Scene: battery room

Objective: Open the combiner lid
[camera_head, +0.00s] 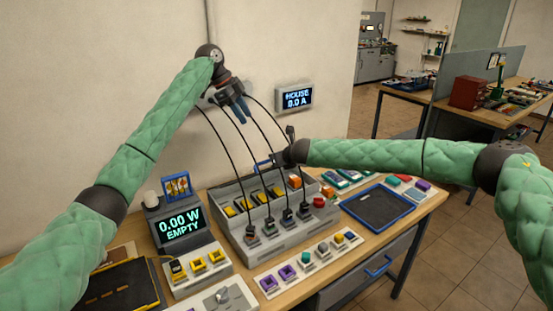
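The grey box with cables, seemingly the combiner (232,232), stands on the bench in the middle of the head view. Yellow pieces sit in its upper face, and black cables run from the wall to plugs along its front. I cannot make out a separate lid. My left gripper (238,110) hangs in front of the wall above the box, its blue fingers close together and pointing down; no held object shows. My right gripper (264,163) is at the box's back edge, mostly hidden by its own wrist. I cannot tell whether it touches the box.
A display reading 0.00 W EMPTY (181,227) stands left of the box. A blue-rimmed tray (379,207) lies to the right, and a strip of coloured modules (306,262) in front. The cables hang close to both grippers.

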